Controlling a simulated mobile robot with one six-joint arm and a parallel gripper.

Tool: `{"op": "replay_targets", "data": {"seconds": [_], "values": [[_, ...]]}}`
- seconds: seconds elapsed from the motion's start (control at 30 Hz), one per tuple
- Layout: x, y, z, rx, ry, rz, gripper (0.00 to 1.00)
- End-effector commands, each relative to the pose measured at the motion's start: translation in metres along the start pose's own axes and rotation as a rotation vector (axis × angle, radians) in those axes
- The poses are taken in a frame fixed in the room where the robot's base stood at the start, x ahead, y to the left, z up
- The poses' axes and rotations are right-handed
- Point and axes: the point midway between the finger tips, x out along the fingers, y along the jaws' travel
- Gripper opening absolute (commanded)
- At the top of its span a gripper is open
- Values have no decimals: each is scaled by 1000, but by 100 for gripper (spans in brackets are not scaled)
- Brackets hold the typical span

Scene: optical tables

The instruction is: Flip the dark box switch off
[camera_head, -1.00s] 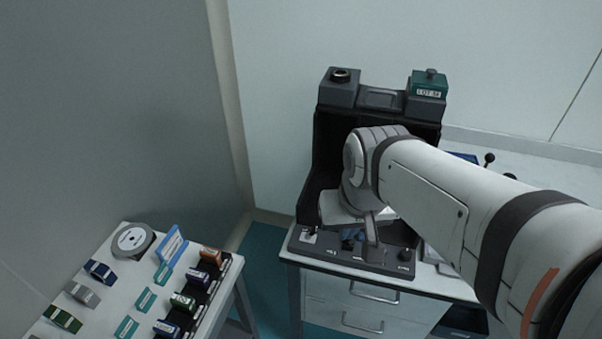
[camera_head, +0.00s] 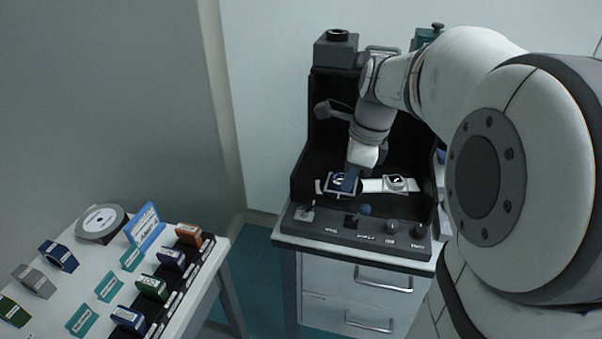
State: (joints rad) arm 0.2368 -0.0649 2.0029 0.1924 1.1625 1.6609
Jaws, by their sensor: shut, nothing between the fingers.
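The dark box (camera_head: 318,143) is an open-fronted black enclosure on a white drawer cabinet. Its front panel (camera_head: 328,232) carries a small lever switch (camera_head: 308,210) on a light plate at the left, a dark slot near the middle, a blue knob (camera_head: 365,210) and dark knobs to the right. Which control is the named switch cannot be read from the labels. My gripper (camera_head: 351,179) points down inside the enclosure, behind the panel and right of the lever. It is shut and looks empty, close to a dark square piece (camera_head: 335,187) on the light strip.
A round white-faced item (camera_head: 395,182) lies on the strip's right end. A dark block with a lens (camera_head: 338,48) tops the enclosure. At the left, a white table (camera_head: 62,290) holds a reel, a blue sign and several coloured blocks. My arm covers the right side.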

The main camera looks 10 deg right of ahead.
Motion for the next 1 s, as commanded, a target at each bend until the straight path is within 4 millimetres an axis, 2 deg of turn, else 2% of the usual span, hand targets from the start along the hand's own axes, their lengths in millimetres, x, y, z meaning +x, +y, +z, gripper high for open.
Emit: {"op": "replay_targets", "data": {"seconds": [0.17,0.43,0.57,0.67,1.0], "values": [[4,-5,-2,66,-6,7,0],[4,-5,-1,66,-5,7,0],[10,-5,-2,65,-5,8,0],[24,-4,-2,65,-5,10,0],[96,-3,-2,64,-4,11,0]]}}
